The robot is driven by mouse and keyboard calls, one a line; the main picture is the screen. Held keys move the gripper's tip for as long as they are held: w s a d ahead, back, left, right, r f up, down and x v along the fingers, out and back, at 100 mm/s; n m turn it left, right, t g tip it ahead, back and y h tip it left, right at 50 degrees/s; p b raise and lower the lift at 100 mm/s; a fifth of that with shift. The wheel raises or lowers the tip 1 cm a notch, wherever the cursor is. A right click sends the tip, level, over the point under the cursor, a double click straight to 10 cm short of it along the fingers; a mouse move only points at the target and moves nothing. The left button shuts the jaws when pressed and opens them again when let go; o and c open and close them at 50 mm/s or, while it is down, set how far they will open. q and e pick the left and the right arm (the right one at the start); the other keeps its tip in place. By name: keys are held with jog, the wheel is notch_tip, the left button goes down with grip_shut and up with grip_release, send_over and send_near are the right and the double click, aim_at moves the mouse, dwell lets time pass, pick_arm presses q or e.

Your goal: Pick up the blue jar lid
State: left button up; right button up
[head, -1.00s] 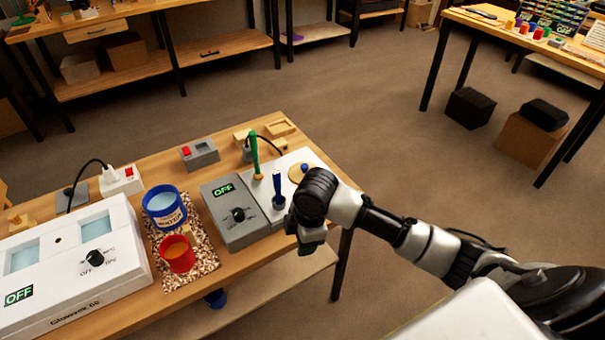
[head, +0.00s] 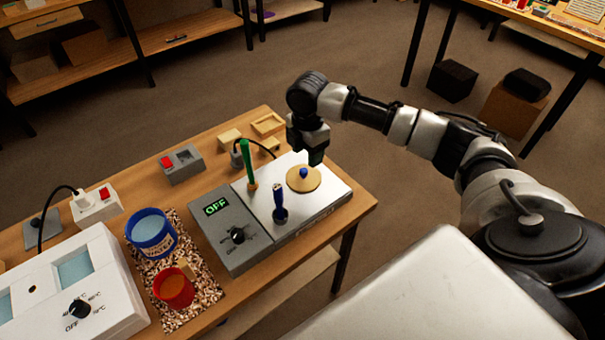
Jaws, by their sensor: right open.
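A round tan wooden lid with a blue knob (head: 303,179) lies flat on the pale metal plate of a grey device, near its right end. It looks like the blue jar lid. The blue jar (head: 151,234) stands without a lid on a speckled mat to the left and holds pale liquid. My right gripper (head: 316,160) points down above the lid, slightly beyond and to the right of the knob in the picture. It is open and seems apart from the lid; its exact height is hard to tell. My left gripper is not in view.
A green-handled tool (head: 248,165) and a blue-handled tool (head: 280,205) stand upright on the plate, left of the lid. A red jar (head: 174,288) sits on the mat. Small wooden blocks (head: 267,123) lie behind the plate.

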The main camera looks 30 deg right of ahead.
aim_at(304, 171)
jog(key=shift+f, duration=0.55)
jog(key=shift+w+a+f, duration=0.1)
jog(key=shift+w+f, duration=0.1)
jog(key=shift+f, duration=0.1)
jog(key=f, duration=0.3)
jog(key=f+p, duration=0.1)
jog(key=shift+w+a+f, duration=0.1)
jog(key=shift+w+f, duration=0.1)
jog(key=shift+w, duration=0.05)
jog(key=shift+w+f, duration=0.1)
jog(key=shift+f, duration=0.3)
jog(key=shift+c, duration=1.3)
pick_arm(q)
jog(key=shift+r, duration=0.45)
pick_arm(e)
grip_shut()
